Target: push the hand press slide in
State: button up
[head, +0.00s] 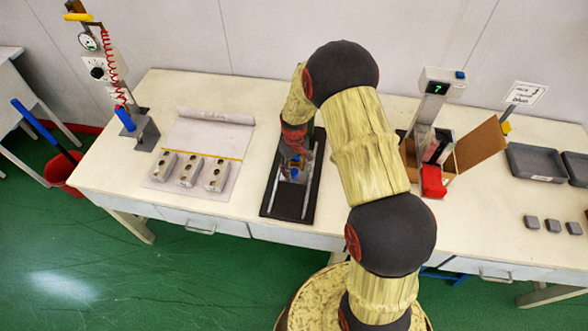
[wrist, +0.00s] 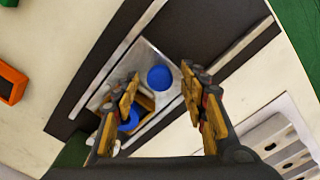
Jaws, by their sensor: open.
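The hand press has a black base (head: 284,208) with two light metal rails, standing on the table below my gripper. Its slide is a grey metal plate (wrist: 150,62) between the rails in the wrist view. A round blue knob (wrist: 160,77) sits on the plate, and a second blue round part (wrist: 128,121) lies nearer, partly behind the left finger. My gripper (head: 296,160) is over the press in the head view. In the wrist view my gripper (wrist: 161,84) is open, its fingers on either side of the blue knob. I cannot tell whether they touch anything.
Left of the press, a light sheet (head: 205,135) carries three pale mould blocks (head: 189,171). A stand with a red coiled hose (head: 112,72) is at the far left. Right of my arm are a display unit (head: 437,87), an open cardboard box (head: 478,146) and grey trays (head: 537,163).

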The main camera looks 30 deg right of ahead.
notch_tip(320, 180, up, 12)
dwell(0.6)
jog(key=shift+w+b, duration=0.1)
jog(key=shift+b, duration=0.25)
jog(key=shift+c, duration=0.2)
